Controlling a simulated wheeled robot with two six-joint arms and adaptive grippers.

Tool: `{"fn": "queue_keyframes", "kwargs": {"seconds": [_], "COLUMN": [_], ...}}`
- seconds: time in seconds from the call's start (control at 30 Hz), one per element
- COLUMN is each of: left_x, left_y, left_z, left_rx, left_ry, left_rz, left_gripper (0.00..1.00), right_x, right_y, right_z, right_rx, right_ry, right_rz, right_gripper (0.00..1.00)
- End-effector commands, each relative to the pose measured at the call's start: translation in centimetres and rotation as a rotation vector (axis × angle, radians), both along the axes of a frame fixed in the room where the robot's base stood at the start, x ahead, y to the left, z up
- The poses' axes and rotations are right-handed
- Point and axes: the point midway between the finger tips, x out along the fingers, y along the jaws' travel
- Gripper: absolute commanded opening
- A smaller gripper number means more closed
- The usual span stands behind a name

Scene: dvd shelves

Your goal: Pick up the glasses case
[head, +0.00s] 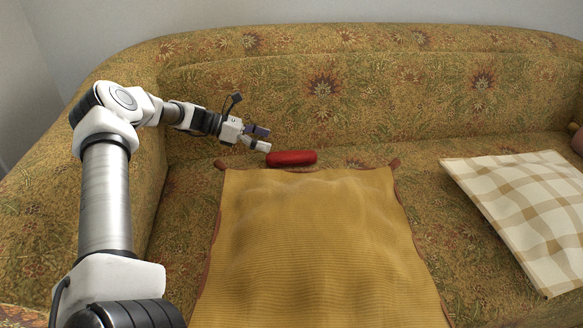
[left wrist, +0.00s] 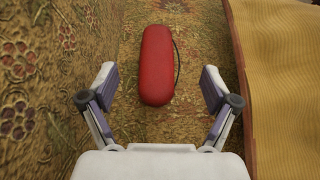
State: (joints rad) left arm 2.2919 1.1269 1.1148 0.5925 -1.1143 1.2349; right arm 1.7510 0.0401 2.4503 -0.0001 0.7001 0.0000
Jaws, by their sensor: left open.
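The glasses case (head: 292,158) is a red, rounded, elongated case. It lies on the sofa seat near the backrest, just behind the far edge of the mustard blanket in the head view. My left gripper (head: 264,138) is open at the left end of the case, a little above it. In the left wrist view the case (left wrist: 157,65) lies ahead of the open left gripper (left wrist: 158,83), with its near end between the two fingers. The fingers stand apart from the case on both sides. My right gripper is not in view.
A mustard ribbed blanket (head: 318,240) covers the middle of the seat; its edge (left wrist: 285,90) runs right of the gripper. A checked cushion (head: 530,205) lies at the right. The patterned sofa backrest (head: 400,95) rises behind the case. A brownish object sits at the far right edge.

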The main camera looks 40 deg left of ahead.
Motion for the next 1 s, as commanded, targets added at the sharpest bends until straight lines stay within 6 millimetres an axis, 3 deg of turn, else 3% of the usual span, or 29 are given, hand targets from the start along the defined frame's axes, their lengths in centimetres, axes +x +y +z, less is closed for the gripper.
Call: {"fn": "queue_keyframes", "kwargs": {"seconds": [0.03, 0.13, 0.3, 0.57, 0.83, 1.0], "left_x": [0.0, 0.1, 1.7, 4.5, 5.0, 5.0], "left_y": [0.0, -0.2, -1.8, -4.5, -4.9, -4.9], "left_z": [-2.5, -4.5, -4.5, -6.4, -6.1, -6.1], "left_rx": [0.002, 0.001, 0.001, 0.003, 0.001, 0.0], "left_ry": [0.004, 0.003, -0.001, 0.001, -0.001, 0.0], "left_rz": [-0.001, -0.002, -0.003, -0.004, 0.0, -0.001], "left_gripper": [0.87, 0.87, 0.87, 0.87, 0.87, 0.27], "right_x": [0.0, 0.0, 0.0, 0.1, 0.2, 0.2], "right_y": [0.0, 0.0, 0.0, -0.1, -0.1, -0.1], "right_z": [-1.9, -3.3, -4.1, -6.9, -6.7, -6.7], "right_rx": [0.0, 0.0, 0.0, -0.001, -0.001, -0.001], "right_ry": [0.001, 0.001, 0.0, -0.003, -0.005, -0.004], "right_rz": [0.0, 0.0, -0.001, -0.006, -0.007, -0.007], "right_gripper": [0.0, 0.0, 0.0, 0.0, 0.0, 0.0]}}
